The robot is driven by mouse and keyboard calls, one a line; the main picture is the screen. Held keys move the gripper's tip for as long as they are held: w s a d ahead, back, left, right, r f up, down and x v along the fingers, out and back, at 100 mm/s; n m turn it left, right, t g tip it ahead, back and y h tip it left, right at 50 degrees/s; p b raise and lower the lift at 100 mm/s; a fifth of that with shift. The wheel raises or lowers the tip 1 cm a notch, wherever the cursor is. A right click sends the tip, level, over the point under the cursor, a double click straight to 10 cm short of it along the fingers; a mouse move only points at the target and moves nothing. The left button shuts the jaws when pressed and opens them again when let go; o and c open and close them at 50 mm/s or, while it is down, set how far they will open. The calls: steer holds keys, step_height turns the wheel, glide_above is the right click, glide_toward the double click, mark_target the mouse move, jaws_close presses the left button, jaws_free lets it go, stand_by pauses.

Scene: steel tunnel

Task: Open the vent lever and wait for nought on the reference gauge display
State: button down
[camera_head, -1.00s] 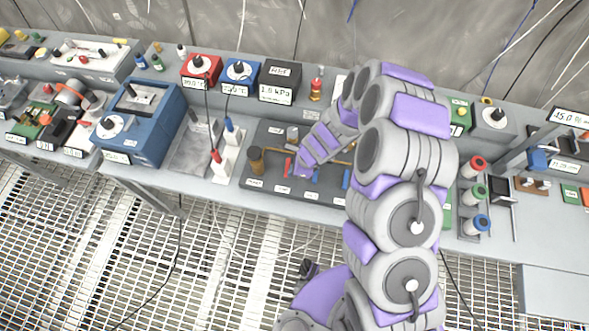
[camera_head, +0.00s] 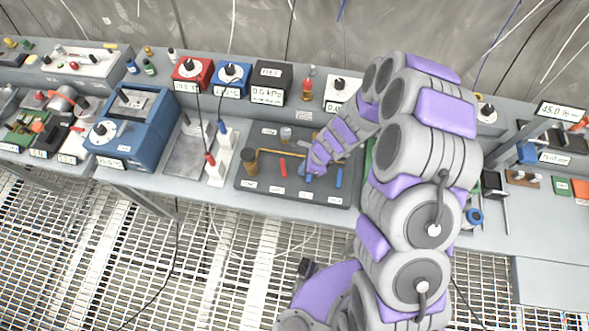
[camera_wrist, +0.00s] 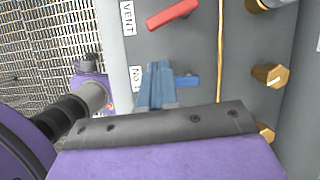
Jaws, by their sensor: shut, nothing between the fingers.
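The red vent lever (camera_head: 283,168) is on the dark valve panel (camera_head: 247,187). In the wrist view the vent lever (camera_wrist: 172,14) lies beside the VENT label, tilted rather than square to the brass pipe. My gripper (camera_head: 309,172) is at the neighbouring blue lever (camera_head: 309,179). In the wrist view my gripper's fingers (camera_wrist: 157,85) are together and empty, close beside that blue lever (camera_wrist: 187,81); I cannot tell if they touch it. The reference gauge (camera_head: 271,81) is a black box at the back of the bench, and its display (camera_head: 267,96) appears to read 0.0 kPa.
A second blue lever (camera_head: 339,178) stands to the right on the panel. Brass fittings (camera_wrist: 270,75) and a brass pipe (camera_wrist: 220,50) sit close to my gripper. Red and blue dial boxes (camera_head: 192,73) stand left of the gauge. My arm hides part of the bench on the right.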

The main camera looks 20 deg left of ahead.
steer(key=v, duration=0.6)
steer(key=shift+a+r, duration=0.15)
steer(key=shift+r, duration=0.15)
